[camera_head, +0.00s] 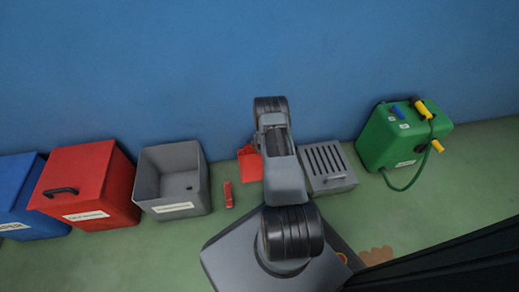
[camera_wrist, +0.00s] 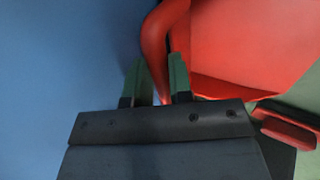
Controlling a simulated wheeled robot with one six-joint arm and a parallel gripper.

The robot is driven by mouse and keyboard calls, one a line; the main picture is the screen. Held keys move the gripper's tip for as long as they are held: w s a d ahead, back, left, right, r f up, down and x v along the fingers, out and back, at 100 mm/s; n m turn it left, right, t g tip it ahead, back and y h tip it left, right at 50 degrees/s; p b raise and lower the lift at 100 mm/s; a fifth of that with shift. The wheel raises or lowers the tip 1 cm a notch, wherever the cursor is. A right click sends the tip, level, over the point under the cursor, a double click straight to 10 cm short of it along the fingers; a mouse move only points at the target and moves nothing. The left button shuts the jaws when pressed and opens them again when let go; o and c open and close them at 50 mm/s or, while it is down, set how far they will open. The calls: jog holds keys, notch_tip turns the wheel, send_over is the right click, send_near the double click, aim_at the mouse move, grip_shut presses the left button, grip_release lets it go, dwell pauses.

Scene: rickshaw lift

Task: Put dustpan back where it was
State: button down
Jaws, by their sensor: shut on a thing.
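The red dustpan (camera_head: 250,165) shows in the head view near the blue wall, partly hidden behind my arm. In the wrist view the dustpan (camera_wrist: 260,50) fills the upper right, with its curved handle at the top middle. My gripper (camera_wrist: 158,75) has its two green-tipped fingers closed on either side of the red handle. In the head view my arm hides the fingers. I cannot tell whether the dustpan touches the floor.
A small red object (camera_head: 228,195) lies on the green floor left of the dustpan. An open grey bin (camera_head: 205,185), a red bin (camera_head: 90,180) and a blue bin (camera_head: 25,195) stand left. A slatted grey box (camera_head: 342,183) and a green tank (camera_head: 390,145) stand right.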

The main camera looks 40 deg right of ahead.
jog(key=f+b, duration=0.2)
jog(key=w+f+b, duration=0.1)
jog(key=f, duration=0.1)
jog(key=shift+d, duration=0.3)
jog(key=c, duration=1)
grip_release()
jog(key=shift+r, duration=0.1)
